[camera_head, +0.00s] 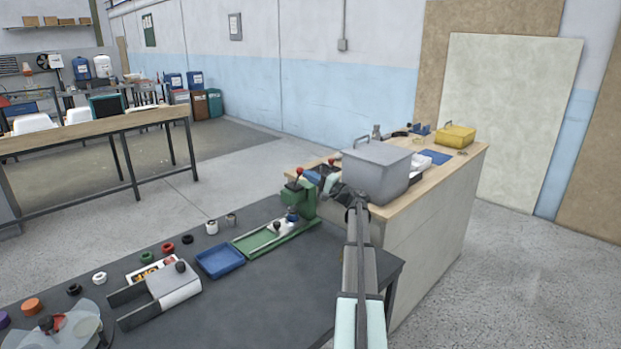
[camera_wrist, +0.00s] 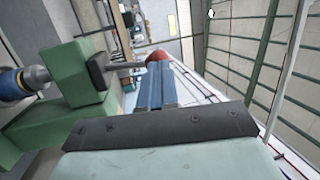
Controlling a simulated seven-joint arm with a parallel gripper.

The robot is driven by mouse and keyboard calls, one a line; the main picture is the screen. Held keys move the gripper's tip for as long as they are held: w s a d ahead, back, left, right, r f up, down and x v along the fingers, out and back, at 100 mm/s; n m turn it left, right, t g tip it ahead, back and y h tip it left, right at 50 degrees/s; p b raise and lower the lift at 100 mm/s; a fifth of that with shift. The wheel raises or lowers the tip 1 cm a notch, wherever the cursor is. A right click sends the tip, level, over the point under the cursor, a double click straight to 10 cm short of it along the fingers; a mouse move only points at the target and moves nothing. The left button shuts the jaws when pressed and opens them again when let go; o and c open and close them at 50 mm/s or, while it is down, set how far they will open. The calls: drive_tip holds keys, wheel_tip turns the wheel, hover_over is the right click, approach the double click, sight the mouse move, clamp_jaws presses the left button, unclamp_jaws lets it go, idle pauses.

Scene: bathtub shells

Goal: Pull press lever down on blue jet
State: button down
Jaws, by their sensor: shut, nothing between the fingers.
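The green press (camera_head: 306,198) stands at the far right corner of the dark table. Its blue jet (camera_head: 291,215) is low on its front, and a blue part also shows at the left in the wrist view (camera_wrist: 26,82). A red knob (camera_head: 299,171) sits on a thin stem above the press. My gripper (camera_head: 327,184) is beside the press on its right, shut and empty. In the wrist view, a grey lever (camera_wrist: 126,65) reaches from the green body (camera_wrist: 72,75) to a red knob (camera_wrist: 158,56) just past my fingertips (camera_wrist: 157,76). Contact cannot be told.
A second red knob (camera_head: 331,161) shows behind my gripper. A large grey lidded box (camera_head: 377,170) stands close on the right, on a wooden counter (camera_head: 445,178). A blue tray (camera_head: 220,262) and a grey fixture (camera_head: 165,284) lie left of the press. The table's front right is bare.

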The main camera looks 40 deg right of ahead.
drive_tip(key=w+r+g, duration=0.1)
drive_tip(key=g, duration=0.1)
drive_tip(key=w+r+g, duration=0.1)
drive_tip(key=w+g, duration=0.1)
drive_tip(key=w+r+m+g+h, duration=0.1)
drive_tip(key=w+g, duration=0.1)
drive_tip(key=shift+d+r, duration=0.1)
drive_tip(key=shift+r, duration=0.15)
drive_tip(key=shift+w+r+m+g, duration=0.1)
drive_tip(key=shift+w+m+g, duration=0.2)
drive_tip(key=shift+w+g, duration=1.35)
drive_tip(key=shift+w+t, duration=0.25)
drive_tip(key=shift+w, duration=0.1)
drive_tip(key=shift+s+r, duration=0.1)
drive_tip(key=r+v, duration=0.1)
drive_tip(key=v, duration=1.3)
drive_tip(key=shift+a, duration=0.3)
